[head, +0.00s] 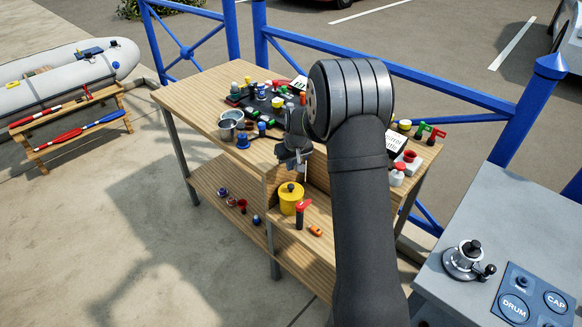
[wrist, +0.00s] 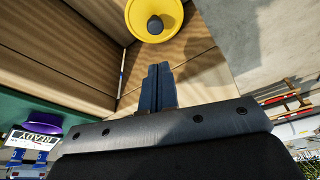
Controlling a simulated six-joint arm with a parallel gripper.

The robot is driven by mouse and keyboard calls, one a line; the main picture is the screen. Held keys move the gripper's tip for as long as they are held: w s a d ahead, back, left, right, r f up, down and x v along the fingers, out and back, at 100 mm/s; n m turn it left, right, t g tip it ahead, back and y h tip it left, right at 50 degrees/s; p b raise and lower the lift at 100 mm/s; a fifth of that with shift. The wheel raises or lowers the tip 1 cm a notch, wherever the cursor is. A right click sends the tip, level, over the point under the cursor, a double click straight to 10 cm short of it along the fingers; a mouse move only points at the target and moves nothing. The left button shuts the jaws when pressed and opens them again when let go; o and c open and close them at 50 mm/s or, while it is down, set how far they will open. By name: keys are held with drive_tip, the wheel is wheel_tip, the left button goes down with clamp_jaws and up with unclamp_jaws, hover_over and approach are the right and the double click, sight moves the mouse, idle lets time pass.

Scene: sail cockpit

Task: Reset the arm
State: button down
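My arm reaches over the wooden workbench (head: 190,92) in the head view and hides part of it. My gripper (head: 299,165) hangs above the bench's open lower compartment. In the wrist view, the fingers of my gripper (wrist: 157,70) lie together with no visible gap and nothing between them. A yellow round container with a dark knob (head: 291,197) stands in the compartment below the gripper. The yellow container also shows in the wrist view (wrist: 172,14), beyond the fingertips and apart from them.
A red-topped tool (head: 302,208) and an orange item (head: 315,231) lie near the yellow container. Metal cups (head: 231,122) and several small items crowd the bench top. A blue railing (head: 400,70) runs behind. A grey console with a winch (head: 464,260) stands at right.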

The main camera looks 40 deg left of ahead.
sight(291, 186)
drive_tip(key=shift+f, duration=3.35)
drive_tip(key=c, duration=0.8)
unclamp_jaws()
drive_tip(key=shift+r, duration=0.1)
drive_tip(key=o, duration=0.4)
drive_tip(key=shift+d+r, duration=0.1)
drive_tip(key=shift+r, duration=0.15)
drive_tip(key=o, duration=0.4)
drive_tip(key=s+d+r+m+h, duration=0.1)
drive_tip(key=d+r+m, duration=0.2)
drive_tip(key=r+m, duration=0.3)
drive_tip(key=shift+r+g, duration=0.3)
drive_tip(key=shift+r, duration=0.3)
drive_tip(key=s+d+r+m+h, duration=0.2)
drive_tip(key=d+r+m, duration=0.3)
drive_tip(key=r+m, duration=0.25)
wheel_tip(291, 186, down, 9)
drive_tip(key=shift+f+g, duration=0.2)
drive_tip(key=shift+g, duration=0.1)
